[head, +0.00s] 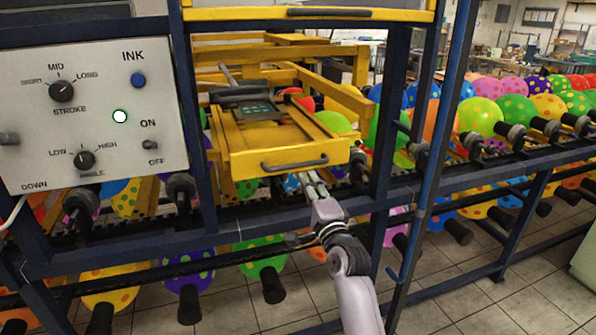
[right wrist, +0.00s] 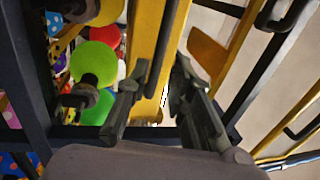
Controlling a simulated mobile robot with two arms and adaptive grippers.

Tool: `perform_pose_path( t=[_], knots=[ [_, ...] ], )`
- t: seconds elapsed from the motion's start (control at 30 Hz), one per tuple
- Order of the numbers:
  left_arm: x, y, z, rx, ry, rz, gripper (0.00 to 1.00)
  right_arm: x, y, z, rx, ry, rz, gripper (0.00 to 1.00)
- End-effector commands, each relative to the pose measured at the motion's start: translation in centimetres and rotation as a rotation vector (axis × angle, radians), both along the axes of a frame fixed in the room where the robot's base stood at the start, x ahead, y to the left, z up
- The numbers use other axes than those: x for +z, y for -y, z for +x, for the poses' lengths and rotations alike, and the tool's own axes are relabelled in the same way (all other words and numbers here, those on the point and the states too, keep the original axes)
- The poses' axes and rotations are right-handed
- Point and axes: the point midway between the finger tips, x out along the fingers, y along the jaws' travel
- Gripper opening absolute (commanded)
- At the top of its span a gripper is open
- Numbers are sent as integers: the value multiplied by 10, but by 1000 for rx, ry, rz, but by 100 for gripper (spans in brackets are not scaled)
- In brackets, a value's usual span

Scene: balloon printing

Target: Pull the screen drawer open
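The yellow drawer (head: 240,164) sits inside the blue frame, with a dark bar handle (head: 294,163) on its front. A small teal screen panel (head: 258,111) lies on it. How far out the drawer stands I cannot tell. My right gripper (head: 312,180) is just below the handle's right part in the head view. In the right wrist view its two dark fingers (right wrist: 160,85) are apart, with the yellow drawer front and a dark handle bar (right wrist: 165,50) showing between them. Whether they touch the handle I cannot tell. My left gripper is not in view.
A grey control panel (head: 92,115) with knobs stands at the left. Blue posts (head: 386,120) flank the drawer. Another yellow front (head: 240,13) with a handle is above it. Several coloured balloons (head: 481,117) on dark holders line the rail behind and below. Tiled floor lies in front.

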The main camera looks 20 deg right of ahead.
Motion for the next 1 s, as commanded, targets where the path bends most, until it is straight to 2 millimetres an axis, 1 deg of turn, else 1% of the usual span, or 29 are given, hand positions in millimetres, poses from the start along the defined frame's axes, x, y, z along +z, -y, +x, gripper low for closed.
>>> perform_pose_path(
  t=[0.03, 0.3, 0.5, 0.7, 0.93, 1.0],
  knots=[
    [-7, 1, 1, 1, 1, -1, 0, -1, 0, 10, 0, 2, 1, 21],
    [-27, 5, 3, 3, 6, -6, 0, 8, -2, 54, 0, 1, -1, 21],
    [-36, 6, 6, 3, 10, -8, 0, 13, -2, 75, 0, 1, 0, 21],
    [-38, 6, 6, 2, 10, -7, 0, 16, -3, 82, 0, 0, 0, 21],
    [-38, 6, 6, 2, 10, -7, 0, 16, -3, 82, 0, -1, -1, 21],
    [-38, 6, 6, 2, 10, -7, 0, 16, -3, 82, 0, -1, -1, 17]
  ],
)
